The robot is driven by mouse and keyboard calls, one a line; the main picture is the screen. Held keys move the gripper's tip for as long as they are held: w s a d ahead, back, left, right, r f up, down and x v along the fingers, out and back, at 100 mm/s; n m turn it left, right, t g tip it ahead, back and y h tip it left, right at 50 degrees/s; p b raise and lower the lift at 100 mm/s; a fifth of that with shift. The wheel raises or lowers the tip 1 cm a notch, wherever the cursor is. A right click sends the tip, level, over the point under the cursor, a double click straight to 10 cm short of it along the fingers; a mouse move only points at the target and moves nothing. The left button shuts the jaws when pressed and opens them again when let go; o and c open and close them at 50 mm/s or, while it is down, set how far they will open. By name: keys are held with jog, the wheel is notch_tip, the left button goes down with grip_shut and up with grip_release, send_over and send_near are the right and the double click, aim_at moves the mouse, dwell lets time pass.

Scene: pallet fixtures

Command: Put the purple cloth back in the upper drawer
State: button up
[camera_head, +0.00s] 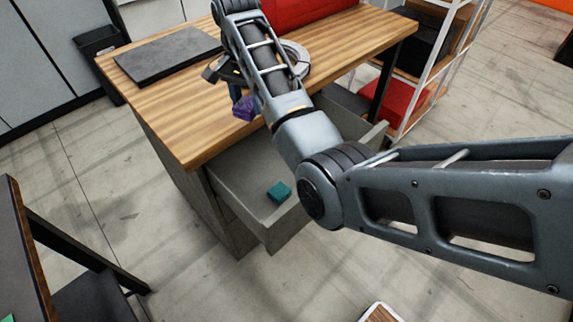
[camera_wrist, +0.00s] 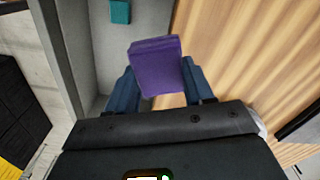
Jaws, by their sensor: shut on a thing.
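The purple cloth (camera_head: 244,108) is a folded block held in my gripper (camera_head: 238,95), over the front edge of the wooden desk top. In the wrist view the purple cloth (camera_wrist: 158,66) sits between the two blue fingers of my gripper (camera_wrist: 157,85), which are shut on it. The upper drawer (camera_head: 238,186) of the grey desk unit is pulled open below and to the right. A teal folded cloth (camera_head: 279,192) lies in it, and also shows in the wrist view (camera_wrist: 120,12). My arm hides part of the drawer.
The wooden desk top (camera_head: 185,130) carries a dark flat mat (camera_head: 168,55) and a red object (camera_head: 300,12) at the back. A white shelf rack with a red box (camera_head: 398,100) stands at the right. Floor in front of the drawer is mostly clear.

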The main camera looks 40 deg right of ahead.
jog(key=s+a+f+n, duration=0.9)
jog(key=s+f+n, duration=0.1)
jog(key=n, duration=0.3)
jog(key=shift+s+a, duration=0.25)
jog(key=shift+a, duration=0.1)
